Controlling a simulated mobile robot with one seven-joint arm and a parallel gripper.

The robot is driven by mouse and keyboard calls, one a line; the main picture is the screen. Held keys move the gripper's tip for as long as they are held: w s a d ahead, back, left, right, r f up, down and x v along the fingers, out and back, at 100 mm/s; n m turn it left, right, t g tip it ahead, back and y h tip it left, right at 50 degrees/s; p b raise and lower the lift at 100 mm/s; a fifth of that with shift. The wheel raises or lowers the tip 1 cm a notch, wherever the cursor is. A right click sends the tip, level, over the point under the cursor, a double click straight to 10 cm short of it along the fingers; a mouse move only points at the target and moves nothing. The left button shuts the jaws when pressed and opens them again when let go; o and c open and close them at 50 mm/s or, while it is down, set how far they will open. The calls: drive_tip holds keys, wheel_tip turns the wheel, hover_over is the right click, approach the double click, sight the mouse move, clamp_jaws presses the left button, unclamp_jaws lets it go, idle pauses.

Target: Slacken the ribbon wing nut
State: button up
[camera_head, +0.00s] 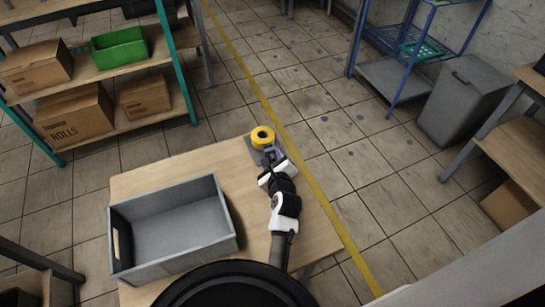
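A yellow ring-shaped roll (262,132), which looks like the ribbon spool, sits at the far right corner of the wooden table, on or beside a small grey plate (252,147). My gripper (271,154) is right at the near side of the roll, with my white and black arm reaching up to it from the bottom of the view. I cannot tell whether it touches the roll. The fingertips are too small to show whether they are open or shut. No wing nut can be made out; it is too small or hidden by the roll or gripper.
An empty grey bin (170,225) stands on the table (150,178), left of my arm. Shelves with cardboard boxes (75,110) and a green crate (119,47) stand at the upper left. A blue rack (405,75) and grey bin (463,98) stand upper right. Tiled floor between is clear.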

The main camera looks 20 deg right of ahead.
clamp_jaws()
drive_tip(key=shift+a+f+n+h, duration=0.2)
drive_tip(key=shift+n+h, duration=0.3)
drive_tip(key=shift+n, duration=0.5)
unclamp_jaws()
drive_tip(key=shift+s+r, duration=0.1)
drive_tip(key=shift+s, duration=0.1)
